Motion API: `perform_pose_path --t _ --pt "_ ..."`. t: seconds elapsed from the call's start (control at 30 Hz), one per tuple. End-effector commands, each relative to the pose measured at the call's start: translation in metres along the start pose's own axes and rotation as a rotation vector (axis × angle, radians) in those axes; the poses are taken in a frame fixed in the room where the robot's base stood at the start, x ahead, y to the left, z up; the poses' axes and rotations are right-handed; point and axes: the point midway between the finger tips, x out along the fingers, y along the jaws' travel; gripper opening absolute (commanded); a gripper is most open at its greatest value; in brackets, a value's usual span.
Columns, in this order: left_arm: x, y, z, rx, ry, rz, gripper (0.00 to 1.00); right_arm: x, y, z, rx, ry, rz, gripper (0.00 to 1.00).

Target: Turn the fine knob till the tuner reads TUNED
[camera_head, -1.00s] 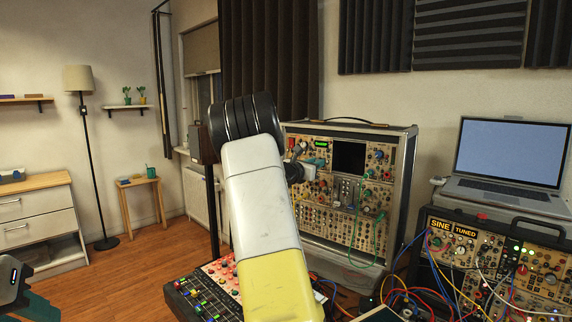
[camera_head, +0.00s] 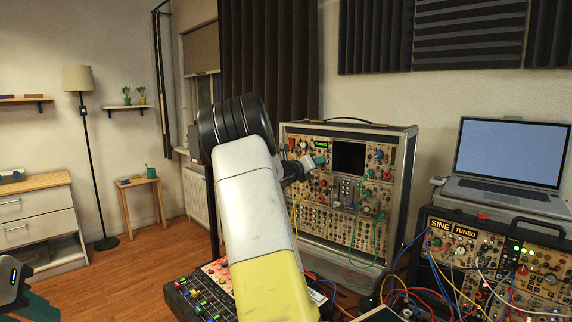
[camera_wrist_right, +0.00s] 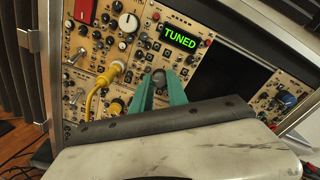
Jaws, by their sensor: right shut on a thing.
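The tuner display (camera_head: 321,143) on the upright synth case reads TUNED in green; it reads the same in the right wrist view (camera_wrist_right: 180,37). My right gripper (camera_head: 317,162) reaches the panel just below the display. In the right wrist view its teal fingers (camera_wrist_right: 160,84) are shut on a small dark knob (camera_wrist_right: 159,76), the fine knob by its place under the tuner. The fingers hide most of it. My left gripper (camera_head: 28,302) is partly in view at the lower left edge, away from the panel; its fingertips are cut off.
A yellow cable (camera_wrist_right: 92,98) is plugged in left of my right fingers.

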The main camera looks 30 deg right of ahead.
Motion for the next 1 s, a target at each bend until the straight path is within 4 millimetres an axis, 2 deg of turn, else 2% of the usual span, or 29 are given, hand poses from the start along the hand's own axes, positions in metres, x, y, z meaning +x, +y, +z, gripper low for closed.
perform_pose_path --t 0.2,0.43,1.0 --pt "0.0000 0.0000 0.0000 0.000 0.000 0.000 0.36 -0.0002 0.0007 -0.0004 -0.169 0.006 0.001 0.00" --pt "0.0000 0.0000 0.0000 0.000 0.000 0.000 0.36 -0.0004 0.0010 -0.0003 -0.290 0.010 0.001 0.00" --pt "0.0000 0.0000 0.0000 0.000 0.000 0.000 0.36 -0.0004 0.0011 -0.0006 -0.361 0.013 0.002 0.00"
